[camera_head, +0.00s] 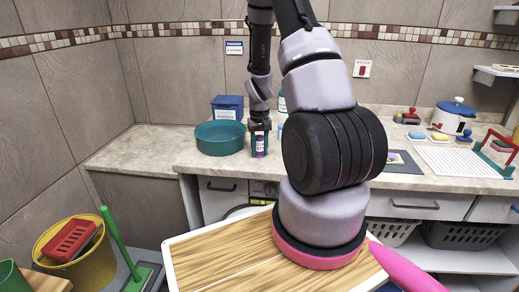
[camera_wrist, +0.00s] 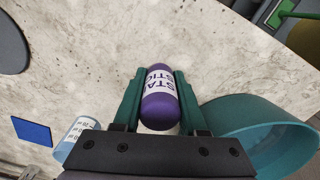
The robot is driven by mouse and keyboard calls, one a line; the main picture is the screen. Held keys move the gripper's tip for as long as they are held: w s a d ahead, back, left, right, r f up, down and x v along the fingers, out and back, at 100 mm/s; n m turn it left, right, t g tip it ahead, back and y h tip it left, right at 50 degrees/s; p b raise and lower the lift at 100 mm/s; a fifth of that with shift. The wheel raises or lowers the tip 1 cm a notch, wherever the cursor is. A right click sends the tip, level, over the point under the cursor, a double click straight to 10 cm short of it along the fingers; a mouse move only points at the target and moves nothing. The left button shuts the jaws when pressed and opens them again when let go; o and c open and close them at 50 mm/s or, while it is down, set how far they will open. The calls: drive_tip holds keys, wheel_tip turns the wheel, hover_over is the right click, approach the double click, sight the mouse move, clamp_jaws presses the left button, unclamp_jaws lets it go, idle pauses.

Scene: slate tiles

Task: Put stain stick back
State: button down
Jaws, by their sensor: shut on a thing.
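The stain stick (camera_wrist: 159,108) is a purple tube with a white label reading "STA… STIC…". My gripper (camera_wrist: 157,84) is shut on it, one green finger along each side. In the head view the stain stick (camera_head: 260,146) hangs below my gripper (camera_head: 260,136) near the front edge of the stone counter, just right of the teal bowl. I cannot tell whether its lower end touches the counter.
The teal bowl (camera_head: 220,138) is close beside my gripper; a blue box (camera_head: 227,107) stands behind it. A labelled container (camera_wrist: 76,139) is on the other side in the wrist view. A white rack (camera_head: 460,161) lies to the right. The counter's left part (camera_head: 140,150) is clear.

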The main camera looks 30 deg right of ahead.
drive_tip(key=shift+c, duration=2.3)
unclamp_jaws()
wheel_tip(320, 180, up, 12)
drive_tip(key=shift+f, duration=0.1)
drive_tip(key=s+a+r+t, duration=0.2)
drive_tip(key=a+r, duration=0.1)
drive_tip(key=r, duration=0.7)
drive_tip(key=s+a+r+t+y, duration=0.1)
drive_tip(key=s+a+r+t, duration=0.1)
drive_tip(key=s+a+r, duration=0.3)
drive_tip(key=s+a+r+m+t+y, duration=0.1)
drive_tip(key=s+a+r+t, duration=0.2)
drive_tip(key=s+r, duration=0.9)
drive_tip(key=shift+s+a+r, duration=0.25)
drive_tip(key=shift+s+a, duration=0.1)
drive_tip(key=shift+a, duration=0.85)
